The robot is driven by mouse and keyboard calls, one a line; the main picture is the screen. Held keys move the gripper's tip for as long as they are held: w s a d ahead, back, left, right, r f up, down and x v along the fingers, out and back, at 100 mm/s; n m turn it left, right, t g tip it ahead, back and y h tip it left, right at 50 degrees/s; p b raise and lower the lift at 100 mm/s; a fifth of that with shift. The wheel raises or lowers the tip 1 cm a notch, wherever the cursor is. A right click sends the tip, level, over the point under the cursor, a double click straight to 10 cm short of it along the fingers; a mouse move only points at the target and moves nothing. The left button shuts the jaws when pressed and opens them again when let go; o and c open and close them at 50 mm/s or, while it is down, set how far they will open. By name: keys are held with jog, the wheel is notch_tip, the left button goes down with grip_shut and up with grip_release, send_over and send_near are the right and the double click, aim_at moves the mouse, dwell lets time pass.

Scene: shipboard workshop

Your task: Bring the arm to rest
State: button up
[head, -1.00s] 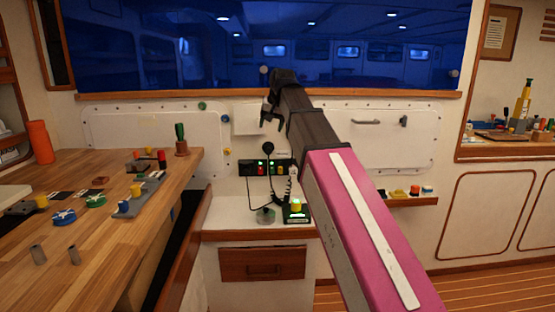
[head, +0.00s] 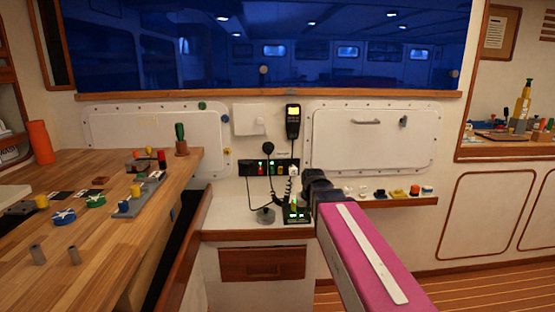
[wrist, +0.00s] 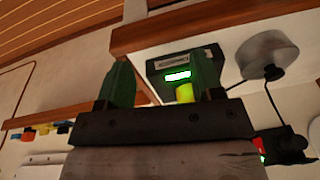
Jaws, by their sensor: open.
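My arm (head: 365,258), with its pink cover, reaches forward from the lower right in the head view. It ends in a dark wrist at the shelf, left of the small row of coloured parts. The fingers cannot be made out there. In the wrist view my gripper (wrist: 165,90) is open, with two dark green fingers apart. Beyond them is a dark box with a lit green display (wrist: 178,75) and a yellow-green knob (wrist: 184,93). I see nothing held between the fingers, and the gap to the box cannot be judged.
A grey round object (wrist: 268,55) on a cable is beside the box. A switch panel (head: 269,168) and a handset (head: 293,121) are on the wall. A narrow ledge (head: 400,202) holds small coloured parts. The wooden workbench (head: 95,255) with several parts stands left.

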jog(key=s+d+f+g, duration=0.1)
jog(key=s+d+f, duration=0.2)
jog(key=s+f, duration=0.3)
jog(key=s+d+f, duration=0.4)
jog(key=s+f, duration=0.3)
jog(key=f, duration=0.3)
jog(key=shift+d+f+g+h, duration=0.3)
jog(key=shift+g+h, duration=0.1)
